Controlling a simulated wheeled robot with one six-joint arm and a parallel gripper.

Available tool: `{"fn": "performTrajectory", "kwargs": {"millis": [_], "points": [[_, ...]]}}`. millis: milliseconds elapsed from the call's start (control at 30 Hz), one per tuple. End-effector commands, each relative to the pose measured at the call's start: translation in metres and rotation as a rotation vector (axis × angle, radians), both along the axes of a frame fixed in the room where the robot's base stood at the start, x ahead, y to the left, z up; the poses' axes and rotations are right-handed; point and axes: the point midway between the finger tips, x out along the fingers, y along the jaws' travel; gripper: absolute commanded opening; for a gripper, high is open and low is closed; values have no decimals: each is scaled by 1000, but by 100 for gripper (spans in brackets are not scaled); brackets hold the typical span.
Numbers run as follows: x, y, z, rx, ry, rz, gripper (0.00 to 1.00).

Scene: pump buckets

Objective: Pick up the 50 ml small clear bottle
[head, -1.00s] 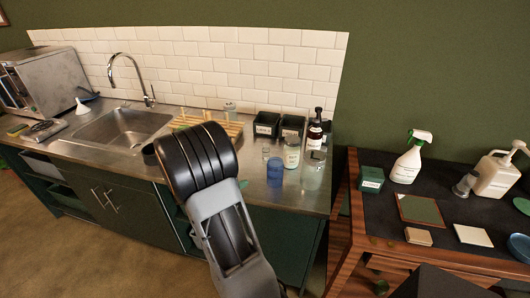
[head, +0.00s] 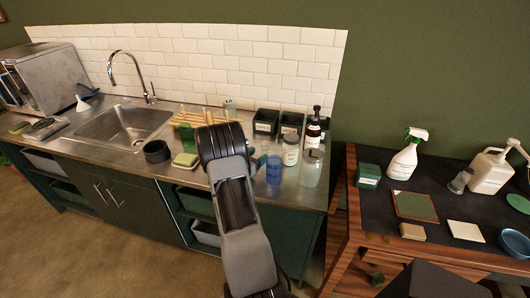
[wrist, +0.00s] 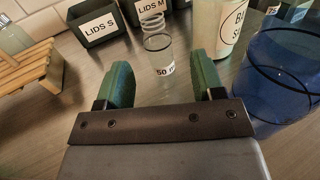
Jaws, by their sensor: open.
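The small clear bottle (wrist: 158,58), with a label reading 50 and partly cut-off letters, stands upright on the steel counter in the wrist view. In the head view the small bottle (head: 265,148) is small and partly hard to make out beside my arm. My gripper (wrist: 160,72) is open, with one green finger to the left and one to the right of the bottle in the picture. The bottle appears a little ahead of the fingertips, with nothing held. I cannot tell the exact gap. In the head view my wrist hides much of the gripper.
A blue cup (wrist: 285,75) stands close right of my right finger. A white labelled bottle (wrist: 222,28) stands behind it. Dark bins marked LIDS S (wrist: 97,28) and LIDS M (wrist: 145,8) are behind. A wooden rack (wrist: 25,70) lies left. A clear jar (head: 312,170) stands near the counter's right end.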

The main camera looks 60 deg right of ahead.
Motion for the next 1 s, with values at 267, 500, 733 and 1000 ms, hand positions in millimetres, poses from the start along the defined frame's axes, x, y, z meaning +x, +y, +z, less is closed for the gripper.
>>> {"fn": "performTrajectory", "kwargs": {"millis": [267, 500, 733, 1000], "points": [[-3, -29, 5, 0, -1, -4, 62], [-5, -51, 2, 1, -1, -2, 62], [-6, -53, 1, 0, -1, -1, 62], [-6, -53, 2, 0, -1, -1, 42]]}}
